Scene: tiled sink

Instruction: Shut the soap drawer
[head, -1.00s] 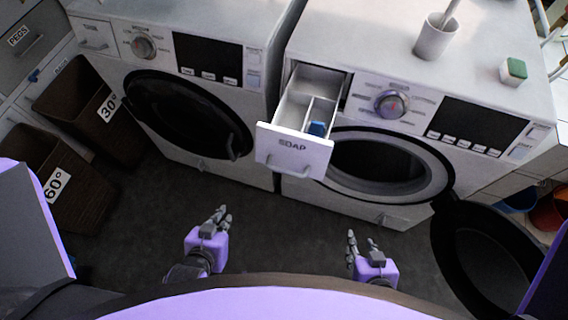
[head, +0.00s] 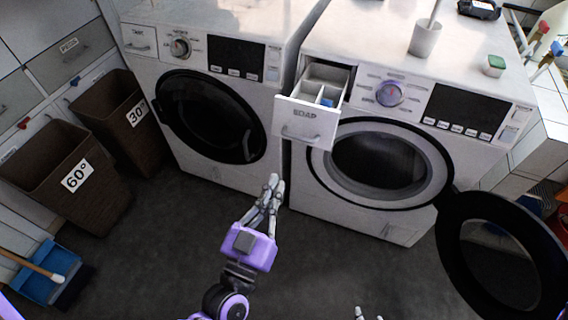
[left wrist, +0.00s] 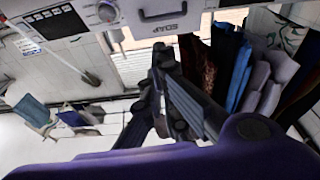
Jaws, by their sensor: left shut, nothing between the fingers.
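The soap drawer (head: 309,122) is pulled out of the right washing machine (head: 350,45). Its white front carries a label and a handle, and a blue item (head: 327,102) sits in one compartment.
The right machine's round door (head: 502,255) hangs open at right. The left machine (head: 210,100) is shut. Brown baskets (head: 65,175) and a blue dustpan (head: 45,275) are at left. A cup (head: 425,40) and green-topped box (head: 493,66) stand on top. Dark floor is clear in front.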

